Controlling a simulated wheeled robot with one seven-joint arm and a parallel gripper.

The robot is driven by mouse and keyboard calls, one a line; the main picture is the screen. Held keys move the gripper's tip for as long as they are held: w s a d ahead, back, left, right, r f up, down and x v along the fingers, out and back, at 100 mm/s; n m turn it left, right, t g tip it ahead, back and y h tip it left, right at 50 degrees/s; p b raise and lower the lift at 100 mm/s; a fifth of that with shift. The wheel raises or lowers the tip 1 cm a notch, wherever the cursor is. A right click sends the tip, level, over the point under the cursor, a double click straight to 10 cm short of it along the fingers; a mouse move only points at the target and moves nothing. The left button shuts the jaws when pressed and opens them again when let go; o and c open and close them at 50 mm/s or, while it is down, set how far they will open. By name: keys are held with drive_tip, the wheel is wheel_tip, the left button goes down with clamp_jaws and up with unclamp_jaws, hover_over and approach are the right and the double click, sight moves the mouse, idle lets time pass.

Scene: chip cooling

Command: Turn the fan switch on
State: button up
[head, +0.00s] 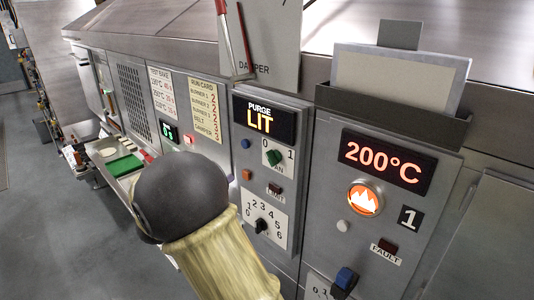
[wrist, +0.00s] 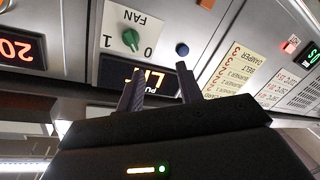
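The fan switch (head: 273,157) is a small green knob on a white plate marked 0 at left and 1 at right, with the FAN label partly readable below. Its pointer appears tilted toward 0, but it is small. In the wrist view the panel is upside down and the fan switch (wrist: 131,39) lies beyond the fingers, near the left one. My gripper (wrist: 160,78) is open and empty, its two dark fingers apart and not visibly touching the knob. In the head view my dark wrist hides the fingers.
The PURGE LIT display (head: 264,118) sits just above the switch. A blue button (head: 245,144), an orange button (head: 246,174) and a numbered dial (head: 262,225) are close by. The 200°C burner panel (head: 384,160) stands to the right.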

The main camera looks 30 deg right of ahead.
sight(269, 160)
drive_tip(key=s+g, duration=0.1)
drive_tip(key=g+h, duration=0.1)
drive_tip(key=s+r+m+g+h, duration=0.1)
drive_tip(key=shift+s+a+r, duration=0.1)
drive_tip(key=shift+s+a, duration=0.2)
drive_tip(key=shift+s, duration=0.05)
drive_tip(key=p+x, duration=0.3)
drive_tip(key=x, duration=0.5)
drive_tip(key=p+x, duration=0.3)
drive_tip(key=x, duration=0.6)
drive_tip(key=shift+d+r, duration=0.25)
drive_tip(key=shift+c, duration=0.5)
clamp_jaws()
